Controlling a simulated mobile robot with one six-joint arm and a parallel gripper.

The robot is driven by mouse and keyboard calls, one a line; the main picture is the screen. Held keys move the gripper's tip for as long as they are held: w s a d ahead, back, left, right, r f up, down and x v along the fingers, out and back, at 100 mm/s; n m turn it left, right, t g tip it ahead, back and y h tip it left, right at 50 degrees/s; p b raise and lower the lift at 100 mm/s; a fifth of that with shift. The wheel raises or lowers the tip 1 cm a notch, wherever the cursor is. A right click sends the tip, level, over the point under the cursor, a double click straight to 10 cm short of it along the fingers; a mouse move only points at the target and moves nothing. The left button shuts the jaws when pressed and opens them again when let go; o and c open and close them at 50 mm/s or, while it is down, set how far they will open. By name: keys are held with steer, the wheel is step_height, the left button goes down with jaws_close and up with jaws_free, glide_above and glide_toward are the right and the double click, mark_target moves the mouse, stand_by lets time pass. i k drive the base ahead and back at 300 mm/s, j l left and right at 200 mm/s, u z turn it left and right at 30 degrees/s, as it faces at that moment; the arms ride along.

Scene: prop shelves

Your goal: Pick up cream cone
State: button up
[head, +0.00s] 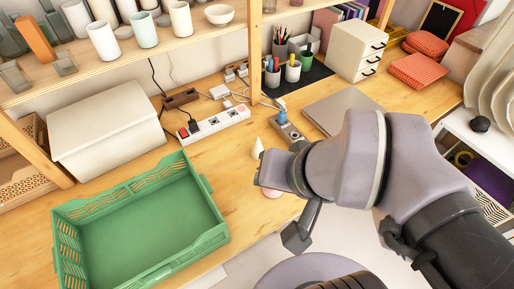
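A small cream cone (257,148) stands on the wooden worktop, just past the left end of my wrist. Only its upper part shows; my wrist hides its lower part. My gripper (297,238) hangs at the end of my arm over the front edge of the worktop, nearer the camera than the cone and apart from it in the picture. One dark finger shows clearly. The other is hidden or unclear, so I cannot tell the opening. I see nothing held.
A green tray (209,240) stands left of the cone. A grey laptop (340,106) lies to the right. A lidded cream box (105,125) stands at the left. Bare worktop lies between tray and cone.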

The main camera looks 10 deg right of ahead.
mark_target(258, 148)
steer(key=i+l+u, duration=0.15)
steer(key=l+u, duration=0.25)
steer(key=i+l+u, duration=0.15)
steer(key=u, duration=0.2)
steer(key=l+u, duration=0.4)
steer(key=i, duration=0.05)
